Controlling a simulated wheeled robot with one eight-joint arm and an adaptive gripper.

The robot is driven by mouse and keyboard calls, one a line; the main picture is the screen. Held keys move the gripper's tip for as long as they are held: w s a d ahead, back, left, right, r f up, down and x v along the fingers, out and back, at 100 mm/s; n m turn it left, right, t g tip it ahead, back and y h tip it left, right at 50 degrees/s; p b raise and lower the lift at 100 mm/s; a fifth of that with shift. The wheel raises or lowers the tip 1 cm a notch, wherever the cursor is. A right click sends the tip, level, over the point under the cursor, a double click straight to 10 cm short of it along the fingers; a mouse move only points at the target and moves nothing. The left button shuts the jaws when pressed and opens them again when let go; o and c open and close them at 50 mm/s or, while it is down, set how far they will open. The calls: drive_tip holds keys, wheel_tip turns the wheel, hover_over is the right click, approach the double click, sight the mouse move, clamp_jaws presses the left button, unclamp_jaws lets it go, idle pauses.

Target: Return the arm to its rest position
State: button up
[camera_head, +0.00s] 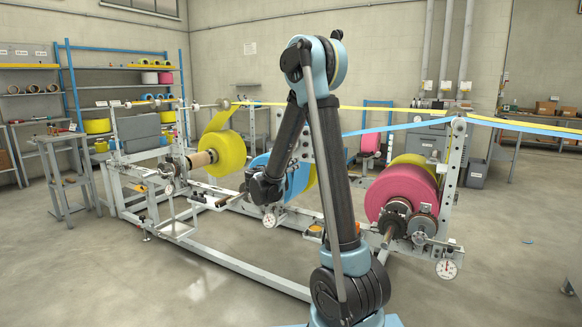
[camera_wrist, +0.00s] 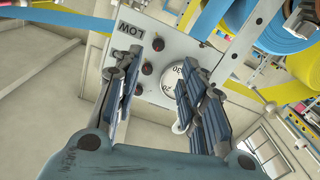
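My arm stands in the middle of the head view, with its upper link (camera_head: 325,150) upright and its elbow high. The forearm bends back down to a dark wrist (camera_head: 266,188) in front of the blue roll. My gripper's fingers are hard to make out in the head view. In the wrist view my gripper (camera_wrist: 158,92) has its two fingers spread apart with nothing between them. A grey panel (camera_wrist: 150,45) with an upside-down LOW label, dark knobs and a white dial (camera_wrist: 178,84) lies beyond the fingertips. I cannot tell how far away it is.
The machine frame (camera_head: 230,264) carries a yellow roll (camera_head: 225,150), a blue roll (camera_head: 297,180) and a pink roll (camera_head: 400,188) close around my arm. Yellow and blue webs (camera_head: 400,127) run off right. Shelves (camera_head: 30,90) stand at the left. Floor is open at the front left.

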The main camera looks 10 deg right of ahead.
drive_tip(key=shift+d, duration=0.15)
drive_tip(key=s+d+f+n+g+y, duration=0.15)
drive_tip(key=s+d+g, duration=0.25)
drive_tip(key=s+d, duration=0.5)
drive_tip(key=s+d+f+g+y, duration=0.1)
drive_tip(key=s+d+f+g, duration=0.3)
drive_tip(key=s, duration=0.9)
drive_tip(key=s+a+f+n+g+y, duration=0.1)
drive_tip(key=s+a+f+y, duration=0.1)
drive_tip(key=s, duration=0.6)
drive_tip(key=s+a+f+n+g+y, duration=0.1)
drive_tip(key=s+a+f+g+y, duration=0.1)
drive_tip(key=s, duration=0.6)
drive_tip(key=s+a+f+n+g+y, duration=0.1)
drive_tip(key=s+f+y, duration=0.3)
drive_tip(key=s, duration=0.5)
drive_tip(key=shift+a+f+n, duration=0.35)
drive_tip(key=shift+a+f, duration=0.45)
drive_tip(key=shift+f, duration=0.15)
